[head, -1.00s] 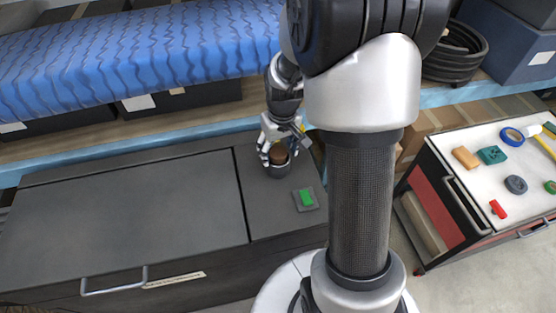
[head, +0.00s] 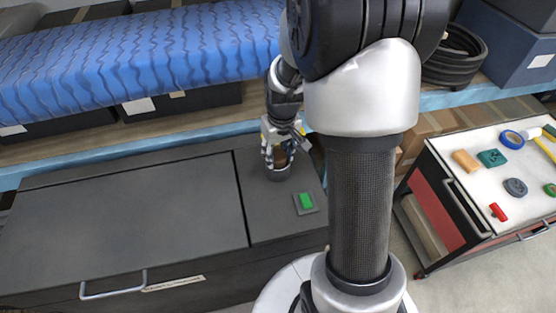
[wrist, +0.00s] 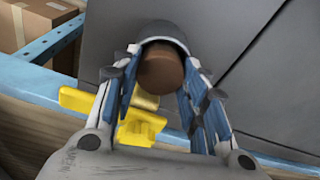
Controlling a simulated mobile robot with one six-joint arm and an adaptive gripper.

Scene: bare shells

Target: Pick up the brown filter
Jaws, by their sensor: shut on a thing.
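The brown filter (wrist: 160,72) is a short brown cylinder, its end facing the camera in the wrist view. In the head view it shows as a small brown patch (head: 281,158) between the fingers. My gripper (head: 279,163) points down at the black unit's right section and is shut on the filter. In the wrist view its blue-padded fingers (wrist: 162,60) lie on both sides of the filter. A dark grey round holder (wrist: 167,34) surrounds the filter's far end; its rim also shows under the fingers in the head view (head: 279,174). How deep the filter sits is unclear.
A green button on a grey plate (head: 306,201) is close at the right. The blue shelf beam (head: 135,141) runs behind. A white-topped cart (head: 500,175) with several small items stands at the right. The dark left panel (head: 120,215) is bare. Yellow parts (wrist: 140,126) show beside my gripper.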

